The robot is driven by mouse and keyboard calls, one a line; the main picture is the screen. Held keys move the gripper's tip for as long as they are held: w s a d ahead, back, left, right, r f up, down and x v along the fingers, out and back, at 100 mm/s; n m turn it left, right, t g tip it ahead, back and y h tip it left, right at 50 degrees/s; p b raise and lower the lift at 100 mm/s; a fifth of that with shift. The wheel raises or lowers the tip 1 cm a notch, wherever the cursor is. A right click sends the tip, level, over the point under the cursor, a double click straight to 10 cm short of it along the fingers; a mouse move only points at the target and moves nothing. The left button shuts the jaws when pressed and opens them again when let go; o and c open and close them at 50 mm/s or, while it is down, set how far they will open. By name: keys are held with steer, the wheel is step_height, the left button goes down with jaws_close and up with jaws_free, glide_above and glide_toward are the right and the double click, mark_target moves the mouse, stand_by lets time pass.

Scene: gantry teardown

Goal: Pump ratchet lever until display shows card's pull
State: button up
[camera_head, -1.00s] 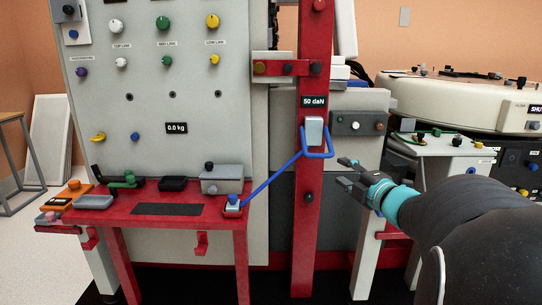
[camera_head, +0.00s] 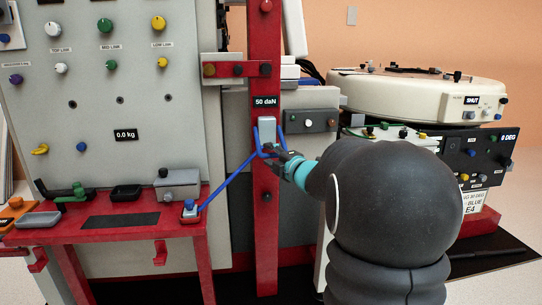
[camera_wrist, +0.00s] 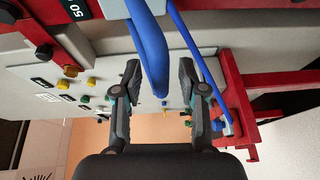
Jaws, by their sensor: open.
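A grey block (camera_head: 267,129) with a blue loop handle (camera_head: 257,138) is mounted on the red post (camera_head: 265,215). A label above it reads "50 daN" (camera_head: 265,101). A display on the grey panel reads "0.0 kg" (camera_head: 125,135). My gripper (camera_head: 279,152) is open at the blue loop. In the wrist view my gripper (camera_wrist: 158,85) has a finger on each side of a thick blue bar (camera_wrist: 150,50), with gaps visible. A thin blue rod (camera_head: 227,181) runs from the loop down to a small block (camera_head: 190,209) on the red table. I cannot tell which blue part is the ratchet lever.
The red table (camera_head: 100,234) at left holds several small parts and a grey box (camera_head: 178,184). The red crossbar (camera_head: 236,70) juts from the post. A grey box with buttons (camera_head: 310,121) sits right of the post, and a round cream machine (camera_head: 415,95) stands beyond.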

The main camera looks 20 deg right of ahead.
jaws_close()
steer(key=shift+f, duration=0.1)
